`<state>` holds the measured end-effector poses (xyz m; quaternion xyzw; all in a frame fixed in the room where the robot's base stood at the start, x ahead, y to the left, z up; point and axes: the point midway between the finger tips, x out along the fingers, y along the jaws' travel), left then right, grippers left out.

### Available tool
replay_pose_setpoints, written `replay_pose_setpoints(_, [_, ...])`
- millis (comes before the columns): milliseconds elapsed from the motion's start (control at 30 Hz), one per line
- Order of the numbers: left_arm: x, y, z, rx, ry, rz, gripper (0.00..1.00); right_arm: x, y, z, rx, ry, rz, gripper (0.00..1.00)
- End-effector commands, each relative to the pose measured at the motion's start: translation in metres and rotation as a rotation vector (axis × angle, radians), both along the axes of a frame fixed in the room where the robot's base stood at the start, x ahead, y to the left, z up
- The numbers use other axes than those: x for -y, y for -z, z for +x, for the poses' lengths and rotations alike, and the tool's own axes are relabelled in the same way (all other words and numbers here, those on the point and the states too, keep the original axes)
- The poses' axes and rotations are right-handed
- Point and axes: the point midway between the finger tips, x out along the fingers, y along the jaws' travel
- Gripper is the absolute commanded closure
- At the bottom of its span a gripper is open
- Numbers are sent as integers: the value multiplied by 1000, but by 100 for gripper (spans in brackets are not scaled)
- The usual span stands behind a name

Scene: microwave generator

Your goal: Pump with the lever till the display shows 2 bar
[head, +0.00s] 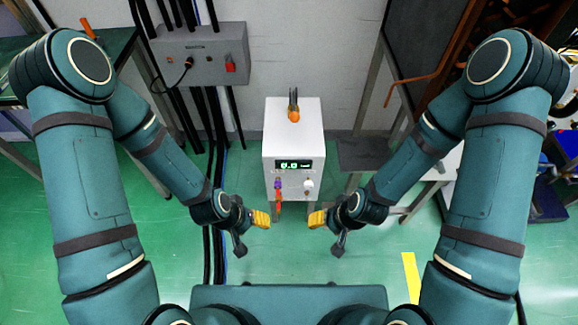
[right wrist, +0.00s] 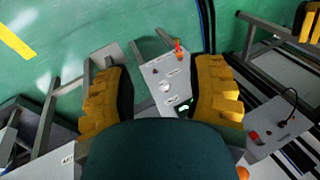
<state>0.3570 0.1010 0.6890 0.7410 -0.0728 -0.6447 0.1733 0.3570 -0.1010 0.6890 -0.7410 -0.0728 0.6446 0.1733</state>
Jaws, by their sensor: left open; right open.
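The white generator box (head: 293,135) stands in front of me at the middle of the head view. Its green-lit display (head: 293,164) seems to read 0.0. A thin orange-red lever (head: 278,197) hangs at the front left, below a purple part, beside a white round knob (head: 308,184). On top is an orange-based part with dark prongs (head: 293,107). My left gripper (head: 260,219) and right gripper (head: 318,219) are open and empty, apart from the box, low in front of it. The right wrist view shows the box (right wrist: 160,75) between the open yellow fingers.
A grey control box (head: 202,55) with a red switch and cables is on the wall at the back left. A dark-topped stand (head: 362,153) is right of the generator. Brown pipes and a rack are at the right. The green floor in front is free.

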Motion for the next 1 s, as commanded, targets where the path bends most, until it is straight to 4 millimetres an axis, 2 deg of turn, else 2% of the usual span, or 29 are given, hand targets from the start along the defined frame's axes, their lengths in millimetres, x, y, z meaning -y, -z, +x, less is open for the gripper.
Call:
replay_pose_setpoints(33, [0,0,0,0,0,0,45,0,0,0,0,0,0,53])
replay_pose_setpoints(167, [0,0,0,0,0,0,45,0,0,0,0,0,0,98])
replay_pose_setpoints(1000, [0,0,0,0,0,0,45,0,0,0,0,0,0,100])
